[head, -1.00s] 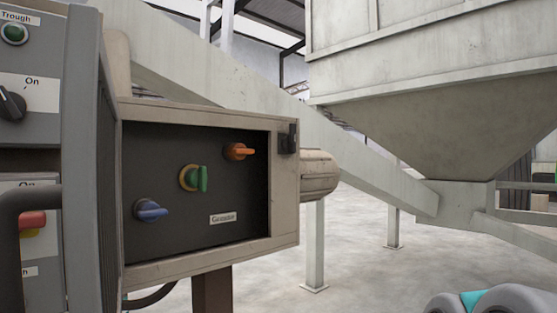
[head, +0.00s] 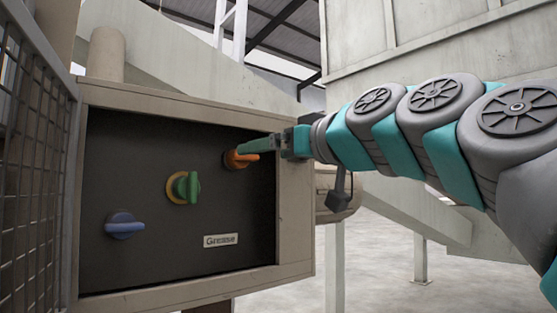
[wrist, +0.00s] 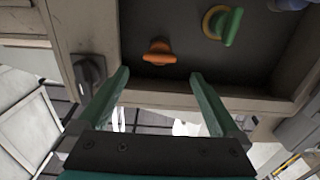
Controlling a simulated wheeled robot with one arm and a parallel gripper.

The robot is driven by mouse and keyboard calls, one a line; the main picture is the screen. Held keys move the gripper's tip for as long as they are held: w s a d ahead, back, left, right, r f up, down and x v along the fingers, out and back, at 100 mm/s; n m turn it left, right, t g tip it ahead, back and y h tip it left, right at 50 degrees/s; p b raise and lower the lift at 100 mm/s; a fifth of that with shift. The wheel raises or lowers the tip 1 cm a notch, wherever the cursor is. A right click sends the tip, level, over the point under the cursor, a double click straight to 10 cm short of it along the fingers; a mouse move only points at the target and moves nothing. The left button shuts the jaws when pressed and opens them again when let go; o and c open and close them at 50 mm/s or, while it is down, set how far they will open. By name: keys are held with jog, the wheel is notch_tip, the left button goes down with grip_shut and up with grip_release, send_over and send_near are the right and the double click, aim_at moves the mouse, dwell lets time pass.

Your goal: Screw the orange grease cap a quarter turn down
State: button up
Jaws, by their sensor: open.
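The orange grease cap (head: 236,160) is at the upper right of a dark recessed panel in the head view, its winged handle lying roughly level. It also shows in the wrist view (wrist: 159,54), ahead of the fingertips and between their lines. My gripper (head: 246,147) reaches in from the right, its teal fingers close to the cap in the head view. In the wrist view my gripper (wrist: 160,76) has its two green fingers spread wide with nothing between them. A small gap seems to lie between fingertips and cap; contact cannot be told.
A green cap on a yellow ring (head: 184,188) and a blue cap (head: 124,226) sit lower left on the panel. A "Grease" label (head: 221,240) is below. The beige box rim (head: 294,220) surrounds the recess. A dark latch (wrist: 88,72) is beside the left finger. Wire mesh (head: 35,170) stands left.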

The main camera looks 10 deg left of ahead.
aim_at(250, 156)
jog(key=p+x, duration=0.1)
jog(key=x, duration=0.6)
jog(key=shift+w+f, duration=0.1)
jog(key=shift+f, duration=0.05)
jog(key=shift+c, duration=0.4)
jog(key=c, duration=1.3)
jog(key=shift+m, duration=0.4)
